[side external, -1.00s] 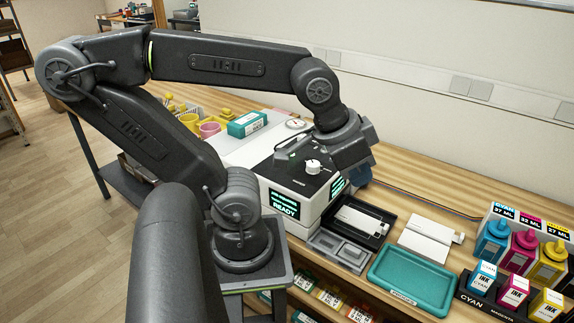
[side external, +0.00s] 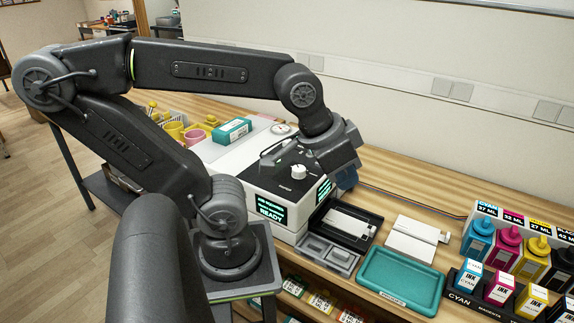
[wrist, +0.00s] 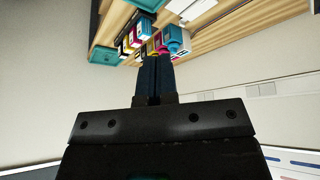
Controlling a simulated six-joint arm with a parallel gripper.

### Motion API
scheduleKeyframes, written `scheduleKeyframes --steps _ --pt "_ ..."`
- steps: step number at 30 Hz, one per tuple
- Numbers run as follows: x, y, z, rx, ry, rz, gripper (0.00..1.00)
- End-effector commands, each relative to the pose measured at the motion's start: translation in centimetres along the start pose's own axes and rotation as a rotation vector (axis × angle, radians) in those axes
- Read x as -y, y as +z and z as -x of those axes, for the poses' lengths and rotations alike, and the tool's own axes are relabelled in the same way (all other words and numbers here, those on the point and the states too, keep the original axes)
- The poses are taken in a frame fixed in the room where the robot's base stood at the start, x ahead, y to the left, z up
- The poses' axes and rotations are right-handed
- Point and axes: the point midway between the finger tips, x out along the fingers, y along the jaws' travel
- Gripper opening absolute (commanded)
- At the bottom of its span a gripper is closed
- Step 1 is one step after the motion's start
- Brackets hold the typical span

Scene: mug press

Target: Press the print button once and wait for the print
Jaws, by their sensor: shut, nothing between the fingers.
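The press (side external: 285,190) is a white box with a dark top, a white knob (side external: 299,172) and lit screens on its sides. The front screen (side external: 271,210) reads READY. I cannot make out a print button; my wrist covers part of the top. My gripper (side external: 347,180) is at the far right side of the press, its blue fingers partly hidden behind my wrist. I cannot tell whether they touch the press. In the wrist view the fingers (wrist: 155,75) are together and empty, with the press not clearly visible between them.
Right of the press are a black tray (side external: 347,222) with a white piece, a white plate (side external: 415,240) and a teal tray (side external: 400,280). Ink bottles (side external: 507,243) stand further right. A teal box (side external: 232,130) and mugs (side external: 195,135) stand behind left. A wall closes the back.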

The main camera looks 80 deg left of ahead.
Motion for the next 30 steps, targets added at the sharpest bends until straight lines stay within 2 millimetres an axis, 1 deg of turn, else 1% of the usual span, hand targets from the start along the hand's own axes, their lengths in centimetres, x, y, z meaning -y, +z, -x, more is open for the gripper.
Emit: scheduleKeyframes --steps 2,5,8,9,11,12,14,15,17,18,19,20,21,24,27,30 --pt "0.2 -0.9 -0.4 0.004 0.017 0.086 0.00" --pt "0.9 -3.0 -1.2 0.004 0.060 0.299 0.00" --pt "2.7 -6.1 -2.5 -0.010 0.113 0.615 0.00" --pt "4.0 -7.4 -3.0 -0.021 0.133 0.760 0.00" --pt "6.1 -9.2 -3.8 -0.043 0.159 0.968 0.00" --pt "7.6 -10.2 -4.2 -0.060 0.173 1.098 0.00" --pt "10.1 -11.5 -4.9 -0.088 0.191 1.282 0.00" --pt "11.8 -12.1 -5.3 -0.108 0.202 1.399 0.00" --pt "14.5 -12.8 -5.9 -0.140 0.215 1.570 0.00" --pt "16.4 -13.1 -6.2 -0.163 0.223 1.678 0.00" --pt "17.8 -13.2 -6.4 -0.181 0.228 1.757 0.00" --pt "19.1 -13.3 -6.6 -0.199 0.233 1.835 0.00" --pt "21.0 -13.2 -6.9 -0.224 0.238 1.935 0.00" --pt "25.2 -12.8 -7.5 -0.288 0.250 2.158 0.00" --pt "28.6 -11.9 -7.8 -0.345 0.258 2.336 0.00" --pt "31.0 -11.0 -8.0 -0.390 0.265 2.462 0.00"
